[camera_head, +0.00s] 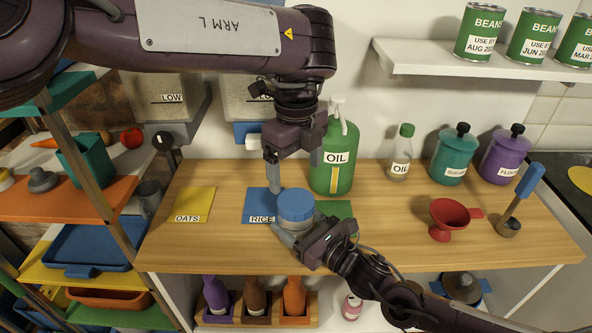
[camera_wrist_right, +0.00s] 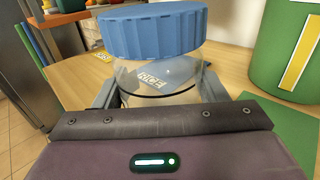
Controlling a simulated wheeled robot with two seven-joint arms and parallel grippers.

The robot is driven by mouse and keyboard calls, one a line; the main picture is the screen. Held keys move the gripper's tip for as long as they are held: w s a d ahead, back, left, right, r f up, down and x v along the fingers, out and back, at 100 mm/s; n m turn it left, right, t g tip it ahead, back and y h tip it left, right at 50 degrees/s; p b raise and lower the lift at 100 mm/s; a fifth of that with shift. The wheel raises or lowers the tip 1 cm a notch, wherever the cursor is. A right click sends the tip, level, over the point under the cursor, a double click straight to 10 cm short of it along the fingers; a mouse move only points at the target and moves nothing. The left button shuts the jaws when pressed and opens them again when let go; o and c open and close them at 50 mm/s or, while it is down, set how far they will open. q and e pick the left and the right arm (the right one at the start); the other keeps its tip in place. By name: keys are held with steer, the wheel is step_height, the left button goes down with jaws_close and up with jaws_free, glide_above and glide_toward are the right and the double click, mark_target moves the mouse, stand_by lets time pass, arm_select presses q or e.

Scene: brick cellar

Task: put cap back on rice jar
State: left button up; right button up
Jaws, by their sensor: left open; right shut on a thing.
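The rice jar (camera_wrist_right: 160,85) is clear glass and shows best in the right wrist view. My right gripper (camera_head: 295,238) is shut around its body from the front. The blue ribbed cap (camera_head: 295,203) is on top of the jar; it also shows in the right wrist view (camera_wrist_right: 152,32). It looks slightly tilted there, and I cannot tell whether it is seated. The jar is over or beside the blue RICE mat (camera_head: 257,203). My left gripper (camera_head: 296,178) is open and empty, pointing down just above and behind the cap.
A large green oil pump bottle (camera_head: 335,160) stands close behind the jar. A yellow OATS mat (camera_head: 194,205) lies left, a green mat (camera_head: 340,210) right. A red funnel (camera_head: 449,215), small oil bottle (camera_head: 401,155) and lidded jars stand further right. The counter's left front is clear.

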mark_target(296, 200)
arm_select(q)
steer(key=shift+f, duration=0.15)
steer(key=shift+f, duration=3.95)
steer(key=shift+c, duration=0.2)
steer(key=c, duration=0.9)
steer(key=o, duration=1)
steer(key=shift+r, duration=0.15)
